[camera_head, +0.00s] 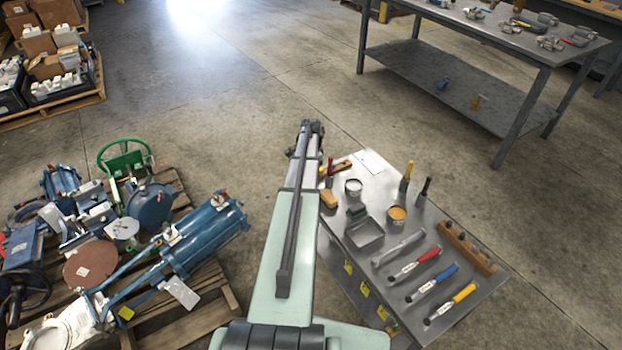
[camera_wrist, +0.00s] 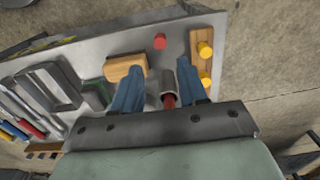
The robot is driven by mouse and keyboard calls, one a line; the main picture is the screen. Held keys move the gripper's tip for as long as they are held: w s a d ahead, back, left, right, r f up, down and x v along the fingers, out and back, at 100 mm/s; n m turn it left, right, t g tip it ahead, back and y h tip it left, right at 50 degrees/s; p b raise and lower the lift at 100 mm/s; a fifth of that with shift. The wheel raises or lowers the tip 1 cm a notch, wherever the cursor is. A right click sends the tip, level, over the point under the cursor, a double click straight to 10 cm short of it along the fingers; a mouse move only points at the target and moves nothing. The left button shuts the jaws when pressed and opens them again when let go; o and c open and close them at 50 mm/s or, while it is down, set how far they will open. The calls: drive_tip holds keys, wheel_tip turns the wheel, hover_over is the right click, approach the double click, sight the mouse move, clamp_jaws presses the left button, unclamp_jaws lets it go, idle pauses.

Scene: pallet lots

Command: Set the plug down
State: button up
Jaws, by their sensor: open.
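In the wrist view my gripper (camera_wrist: 160,67) is open, its two blue fingers apart above the workbench top. Between the fingers is a grey cylindrical piece with a red part (camera_wrist: 168,99) low down; I cannot tell for sure that it is the plug, or whether it touches the bench. A short red cylinder (camera_wrist: 160,41) stands beyond the fingertips, and a red upright piece (camera_head: 330,166) shows beside my arm in the head view. A wooden block with yellow pegs (camera_wrist: 205,50) lies right of the red cylinder.
The workbench (camera_head: 345,246) also holds a wooden block (camera_head: 328,200), a grey tray (camera_head: 363,236), tins (camera_head: 397,215) and several coloured-handled tools (camera_head: 414,263). A pallet (camera_head: 190,326) of blue machine parts stands left. A larger table (camera_head: 452,77) stands behind, across open floor.

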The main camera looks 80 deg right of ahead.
drive_tip(key=shift+r, duration=1.1)
drive_tip(key=shift+w, duration=0.1)
drive_tip(key=w+a+f+n+y, duration=0.1)
drive_tip(key=w+a+f+n, duration=0.3)
drive_tip(key=w+a, duration=0.45)
drive_tip(key=w+a+f+n, duration=0.2)
drive_tip(key=w+a+f, duration=0.4)
drive_tip(key=w+a, duration=0.3)
drive_tip(key=w+a+f+n+g+y, duration=0.1)
drive_tip(key=w+a+f+n, duration=0.25)
drive_tip(key=a, duration=0.65)
drive_tip(key=w+a+f+n+g, duration=0.15)
drive_tip(key=a+f, duration=0.25)
drive_tip(key=a, duration=0.6)
drive_tip(key=a+f+n, duration=0.3)
drive_tip(key=a+n, duration=0.2)
drive_tip(key=a, duration=0.9)
drive_tip(key=s+a+f+n+g+h, duration=0.1)
drive_tip(key=s+a+n+g, duration=0.1)
drive_tip(key=s+a+n, duration=0.3)
drive_tip(key=s+a+f+n+g+h, duration=0.1)
drive_tip(key=s+a+f+n+g, duration=0.1)
drive_tip(key=s+a+n, duration=0.4)
drive_tip(key=s+a, duration=0.5)
drive_tip(key=a, duration=0.7)
drive_tip(key=shift+s+a, duration=0.15)
drive_tip(key=shift+s, duration=0.25)
drive_tip(key=shift+o, duration=0.2)
